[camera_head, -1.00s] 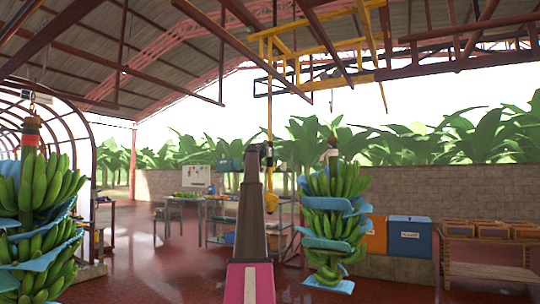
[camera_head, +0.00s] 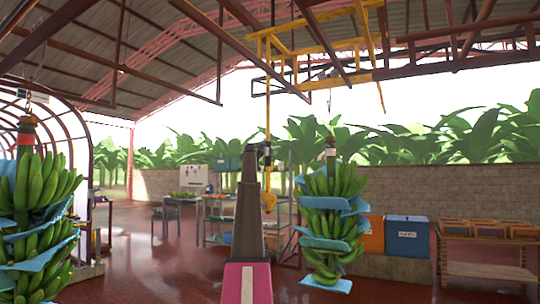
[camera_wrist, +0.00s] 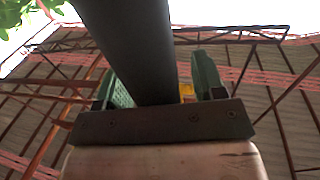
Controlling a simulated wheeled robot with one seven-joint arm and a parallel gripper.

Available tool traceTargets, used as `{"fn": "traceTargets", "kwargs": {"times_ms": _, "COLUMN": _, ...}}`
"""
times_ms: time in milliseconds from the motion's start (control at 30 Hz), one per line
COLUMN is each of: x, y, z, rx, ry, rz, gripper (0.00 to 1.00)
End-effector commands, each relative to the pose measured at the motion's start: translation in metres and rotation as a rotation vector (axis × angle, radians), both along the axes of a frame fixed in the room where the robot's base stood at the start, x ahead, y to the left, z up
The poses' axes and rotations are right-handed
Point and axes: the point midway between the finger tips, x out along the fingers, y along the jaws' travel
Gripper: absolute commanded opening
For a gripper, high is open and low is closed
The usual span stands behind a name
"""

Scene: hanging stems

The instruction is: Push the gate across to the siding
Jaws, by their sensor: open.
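My gripper (camera_wrist: 162,88) is open in the wrist view, its two green fingers set apart and pointing up toward the roof. A broad dark bar (camera_wrist: 130,45) passes between the fingers; I cannot tell whether they touch it or what it belongs to. In the head view my arm rises in the middle and its fingers cannot be made out. Yellow overhead framework (camera_head: 310,45) hangs under the roof, with a thin yellow rod (camera_head: 268,110) dropping from it behind my arm. I cannot tell which part is the gate or which rail is the siding.
One banana stem (camera_head: 331,225) with blue sheets hangs right of my arm; another (camera_head: 40,205) hangs at the far left. Behind stand an orange bin (camera_head: 374,237), a blue bin (camera_head: 408,237) and a wooden table (camera_head: 485,260) with crates.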

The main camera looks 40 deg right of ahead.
Motion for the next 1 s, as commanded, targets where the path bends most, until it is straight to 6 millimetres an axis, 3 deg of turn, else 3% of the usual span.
{"fn": "traceTargets", "kwargs": {"times_ms": 167, "x": -0.005, "y": 0.019, "z": -0.001, "rx": 0.000, "ry": 0.000, "rz": 0.001, "gripper": 0.63}}
{"fn": "traceTargets", "kwargs": {"times_ms": 600, "x": -0.019, "y": 0.094, "z": -0.001, "rx": 0.000, "ry": 0.000, "rz": 0.001, "gripper": 0.63}}
{"fn": "traceTargets", "kwargs": {"times_ms": 1000, "x": -0.020, "y": 0.103, "z": 0.000, "rx": 0.000, "ry": 0.000, "rz": 0.001, "gripper": 0.63}}
